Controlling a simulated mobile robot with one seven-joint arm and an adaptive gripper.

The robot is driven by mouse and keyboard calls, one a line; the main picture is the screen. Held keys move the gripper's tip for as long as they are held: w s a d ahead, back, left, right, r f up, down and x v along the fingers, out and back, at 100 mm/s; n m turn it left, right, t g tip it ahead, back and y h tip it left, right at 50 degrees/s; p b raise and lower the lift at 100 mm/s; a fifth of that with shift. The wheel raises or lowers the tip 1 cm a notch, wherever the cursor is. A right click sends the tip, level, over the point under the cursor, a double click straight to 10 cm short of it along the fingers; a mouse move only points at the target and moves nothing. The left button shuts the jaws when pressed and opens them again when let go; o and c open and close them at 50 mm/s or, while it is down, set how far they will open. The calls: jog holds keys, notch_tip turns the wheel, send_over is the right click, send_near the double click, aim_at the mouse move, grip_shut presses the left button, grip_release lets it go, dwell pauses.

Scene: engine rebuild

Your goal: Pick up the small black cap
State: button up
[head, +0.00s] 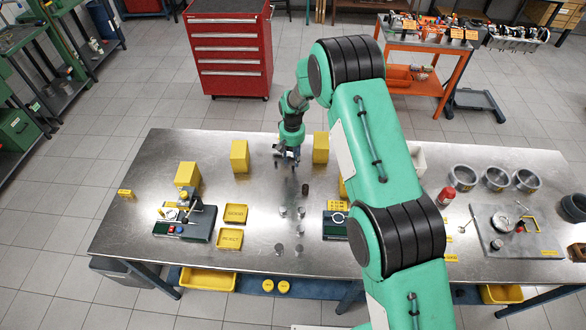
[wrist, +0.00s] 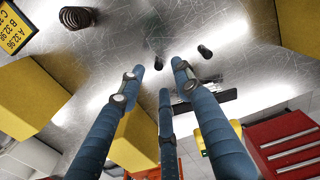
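My gripper (head: 287,163) hangs over the middle of the steel table. In the wrist view its three blue fingers (wrist: 160,73) are spread apart, with nothing held between them. A small black cylindrical piece (wrist: 205,51), which looks like the cap, lies on the table just beyond the right fingertip, apart from it. A smaller dark piece (wrist: 158,62) shows between the fingertips; I cannot tell whether it is a part or a reflection. In the head view I cannot make out the cap clearly near the fingers.
A dark coil spring (wrist: 77,18) lies near the gripper, also in the head view (head: 305,188). Yellow blocks (head: 321,147) (head: 240,156) stand on both sides. Small metal cylinders (head: 301,212), yellow trays (head: 229,237) and a gauge stand (head: 186,216) occupy the front.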

aim_at(293, 167)
dwell(0.3)
jog(key=shift+d+f+p, duration=0.15)
jog(key=shift+f+p, duration=0.5)
jog(key=shift+f, duration=1.9)
jog(key=c, duration=0.9)
